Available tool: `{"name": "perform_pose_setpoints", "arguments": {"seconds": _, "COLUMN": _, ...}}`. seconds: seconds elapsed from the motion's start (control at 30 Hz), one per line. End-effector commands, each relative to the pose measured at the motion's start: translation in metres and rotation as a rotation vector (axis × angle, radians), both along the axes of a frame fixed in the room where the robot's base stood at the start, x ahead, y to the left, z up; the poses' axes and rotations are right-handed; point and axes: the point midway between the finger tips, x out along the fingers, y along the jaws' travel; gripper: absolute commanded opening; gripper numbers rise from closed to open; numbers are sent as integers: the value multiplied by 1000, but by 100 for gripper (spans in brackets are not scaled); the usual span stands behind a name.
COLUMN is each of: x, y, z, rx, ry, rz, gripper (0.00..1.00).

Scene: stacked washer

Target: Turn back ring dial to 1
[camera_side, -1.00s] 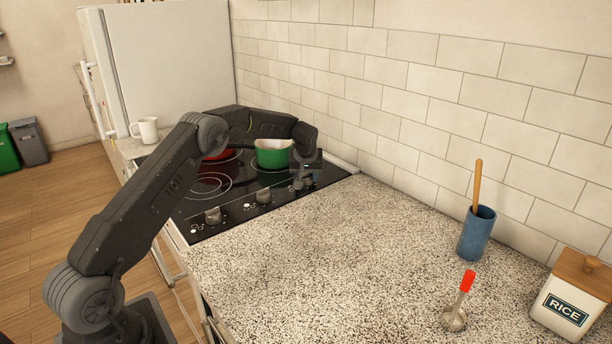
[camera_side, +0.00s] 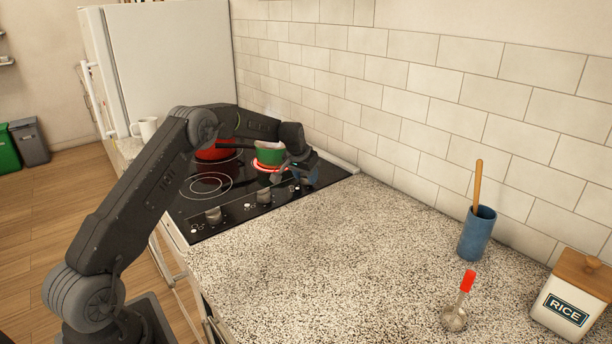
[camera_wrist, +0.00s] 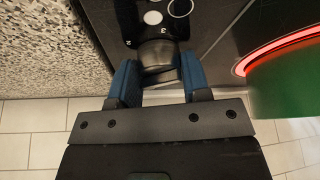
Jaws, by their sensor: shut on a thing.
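The dial (camera_wrist: 157,55) is a dark grey knob on the black hob panel, beside printed numbers, with a 2 and a 3 legible. My gripper (camera_wrist: 158,82) has its blue fingertips on either side of it and is shut on it. I cannot read the dial's exact setting. In the side view my gripper (camera_side: 298,176) is at the hob's right end and hides this dial. A glowing red ring (camera_wrist: 270,60) surrounds the base of the green pot (camera_wrist: 290,92); the pot (camera_side: 270,152) and ring (camera_side: 266,166) also show in the side view.
Two other dials (camera_side: 213,215) (camera_side: 264,196) sit along the hob's front strip. A red pot (camera_side: 215,152) stands behind my arm. The speckled counter (camera_side: 310,250) is clear up to the ladle (camera_side: 455,317), blue holder (camera_side: 477,235) and rice jar (camera_side: 568,305).

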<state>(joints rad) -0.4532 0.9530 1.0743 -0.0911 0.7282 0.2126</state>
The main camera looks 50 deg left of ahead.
Motion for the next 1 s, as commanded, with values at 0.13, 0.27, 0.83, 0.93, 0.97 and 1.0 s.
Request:
{"name": "perform_pose_setpoints", "arguments": {"seconds": 0.13, "x": 0, "y": 1, "z": 1, "rx": 1, "ry": -1, "rz": -77, "gripper": 20}}
{"name": "perform_pose_setpoints", "arguments": {"seconds": 0.27, "x": 0, "y": 1, "z": 1, "rx": 1, "ry": -1, "rz": -124, "gripper": 20}}
{"name": "perform_pose_setpoints", "arguments": {"seconds": 0.83, "x": 0, "y": 1, "z": 1, "rx": 2, "ry": -2, "rz": -166, "gripper": 20}}
{"name": "perform_pose_setpoints", "arguments": {"seconds": 0.93, "x": 0, "y": 1, "z": 1, "rx": 2, "ry": -2, "rz": -166, "gripper": 50}}
{"name": "perform_pose_setpoints", "arguments": {"seconds": 0.97, "x": 0, "y": 1, "z": 1, "rx": 2, "ry": -2, "rz": -166, "gripper": 53}}
{"name": "perform_pose_setpoints", "arguments": {"seconds": 1.0, "x": 0, "y": 1, "z": 1, "rx": 2, "ry": -2, "rz": -166, "gripper": 57}}
